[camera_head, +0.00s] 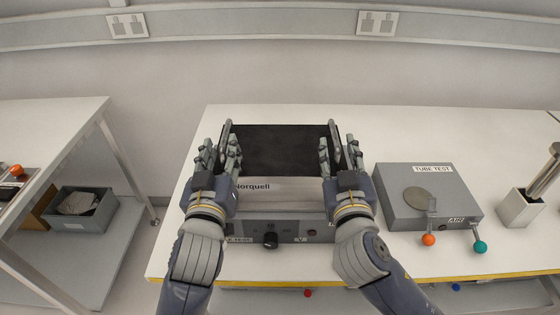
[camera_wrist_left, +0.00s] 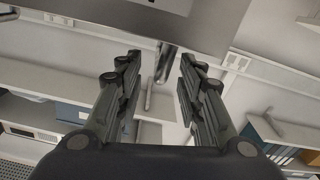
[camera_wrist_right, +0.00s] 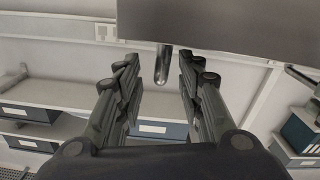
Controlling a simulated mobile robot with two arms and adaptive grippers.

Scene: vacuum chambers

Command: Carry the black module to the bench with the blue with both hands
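The black module (camera_head: 280,150) has a dark top, a pale front marked "Norquell" and an upright handle at each side. It is over the white bench (camera_head: 300,112), directly above a grey panel with a black knob. I cannot tell whether it rests on that unit. My left gripper (camera_head: 220,153) is at its left handle and my right gripper (camera_head: 340,152) is at its right handle. In the left wrist view a handle (camera_wrist_left: 165,62) shows between spread fingers. In the right wrist view a handle (camera_wrist_right: 162,64) also shows between spread fingers, with gaps on both sides.
A grey "TUBE TEST" box (camera_head: 400,205) with orange and teal knobs stands close right of my right arm. A separate table (camera_head: 50,120) is at left, across a gap. Blue-fronted boxes (camera_wrist_left: 70,112) sit on shelves in the left wrist view.

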